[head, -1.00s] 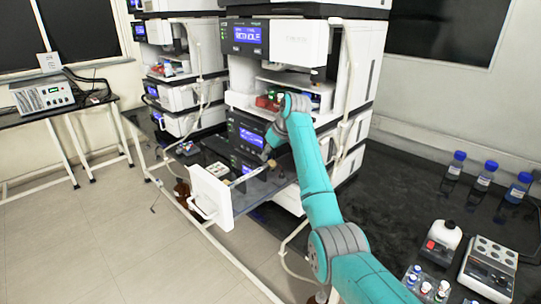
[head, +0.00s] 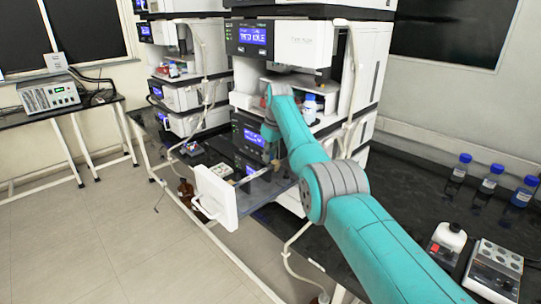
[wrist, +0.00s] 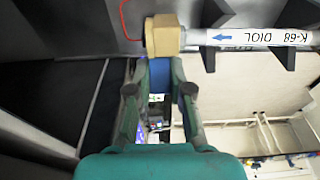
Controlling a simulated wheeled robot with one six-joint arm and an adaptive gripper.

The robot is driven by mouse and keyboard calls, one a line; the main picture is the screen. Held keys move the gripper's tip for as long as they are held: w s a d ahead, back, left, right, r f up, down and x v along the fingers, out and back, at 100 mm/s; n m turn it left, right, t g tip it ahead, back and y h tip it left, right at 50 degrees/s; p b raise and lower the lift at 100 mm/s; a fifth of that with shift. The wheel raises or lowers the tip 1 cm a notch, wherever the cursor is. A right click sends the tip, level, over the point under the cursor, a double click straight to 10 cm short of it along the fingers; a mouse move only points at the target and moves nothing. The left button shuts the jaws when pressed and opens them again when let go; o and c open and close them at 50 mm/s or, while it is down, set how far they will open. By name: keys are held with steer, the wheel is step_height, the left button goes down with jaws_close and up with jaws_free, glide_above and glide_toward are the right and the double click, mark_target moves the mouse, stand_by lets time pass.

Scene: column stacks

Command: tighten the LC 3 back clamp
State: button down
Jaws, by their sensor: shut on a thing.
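The back clamp is a tan block (wrist: 164,36) at the left end of a white column (wrist: 260,37) printed "K-68 DIOL" in the wrist view. In the head view the clamp (head: 275,163) shows small at the far end of the column, in the pulled-out drawer (head: 214,197) of the nearer instrument stack. My gripper (wrist: 160,68) is at the tan block, its fingertips shut on it. The tips are partly hidden by the block. In the head view my gripper (head: 272,148) reaches down over the drawer, mostly hidden behind my arm.
The nearer stack (head: 300,40) rises behind and above the drawer. A blue-capped bottle (head: 309,108) stands on its shelf beside my arm. A second stack (head: 180,65) is to the left. Bottles and a tray (head: 492,270) stand on the dark bench at right. The floor at left is clear.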

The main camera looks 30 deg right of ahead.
steer(key=shift+s+a+g, duration=0.1)
steer(key=shift+s+g, duration=0.05)
steer(key=shift+g, duration=0.15)
stand_by(0.6)
steer(key=c, duration=1)
jaws_free()
steer(key=shift+c, duration=0.2)
step_height(320, 180, up, 12)
steer(key=s, duration=0.1)
steer(key=shift+s+d, duration=0.2)
